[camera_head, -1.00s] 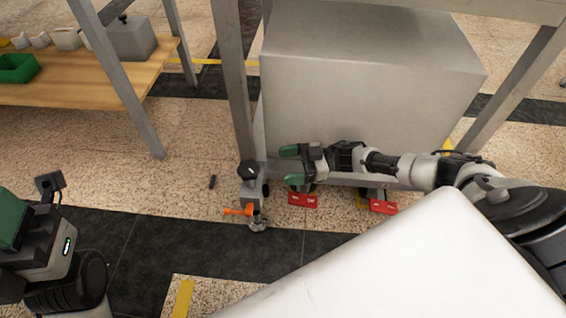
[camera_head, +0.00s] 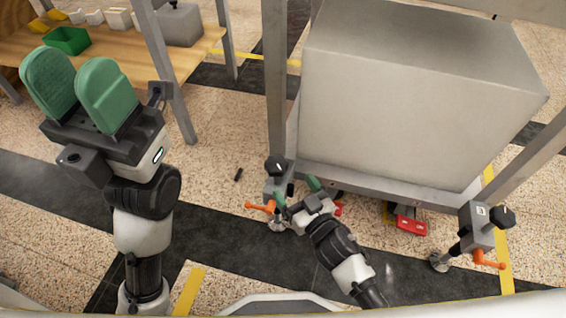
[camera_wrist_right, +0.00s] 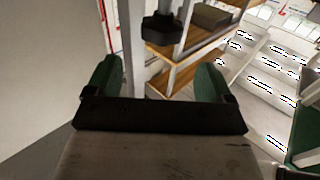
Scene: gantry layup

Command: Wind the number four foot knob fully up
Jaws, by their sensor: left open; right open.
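A black foot knob (camera_head: 276,165) tops the foot at the gantry's near-left leg, with an orange lever (camera_head: 260,207) below it. I cannot read a number on it. My right gripper (camera_head: 297,192) is open beside this foot, with its green fingers angled toward it. The right wrist view shows a black knob (camera_wrist_right: 163,27) beyond the gap between the open fingers (camera_wrist_right: 158,85), apart from them. A second black knob (camera_head: 503,217) is on a numbered foot block at the right leg; its digit is unclear. My left gripper (camera_head: 75,72) is open and empty at the left.
A large grey box (camera_head: 420,95) fills the space between the gantry legs. Red tags (camera_head: 411,226) hang near its casters. A wooden bench (camera_head: 190,58) with a green bin (camera_head: 67,40) stands at the back left.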

